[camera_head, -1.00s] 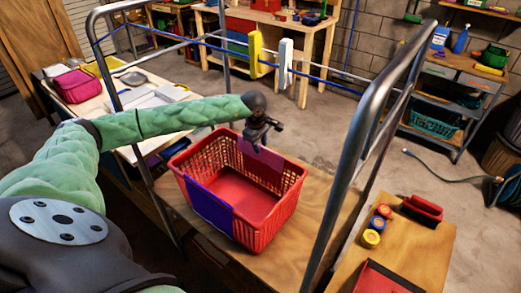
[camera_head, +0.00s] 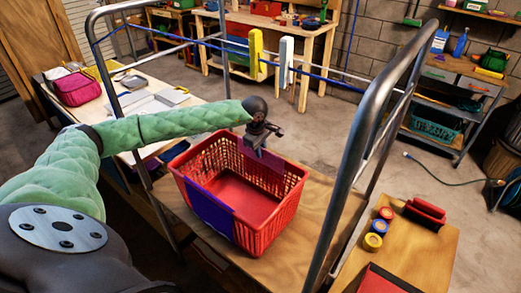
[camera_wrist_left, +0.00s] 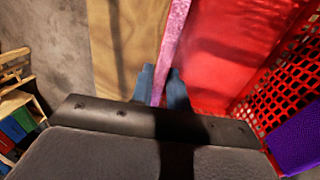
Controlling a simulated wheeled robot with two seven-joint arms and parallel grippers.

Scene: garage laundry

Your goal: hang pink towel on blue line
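The pink towel (camera_head: 262,168), magenta in the head view, hangs over the far rim of a red basket (camera_head: 273,231). In the left wrist view it is a narrow pink strip (camera_wrist_left: 176,35) running down between the fingers. My left gripper (camera_head: 262,150) points down at this rim. In the left wrist view my left gripper (camera_wrist_left: 161,82) has its fingers close together, one on each side of the strip, shut on it. The blue line (camera_head: 206,43) runs between the posts of a metal rack behind the basket. My right gripper is not in view.
A purple cloth (camera_head: 208,210) hangs over the basket's near rim. Yellow (camera_head: 255,56) and white (camera_head: 286,62) pegs sit on the line. Rack posts (camera_head: 345,190) flank the basket. Small cans (camera_head: 378,228) stand at the right. Several items lie on a left-hand table.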

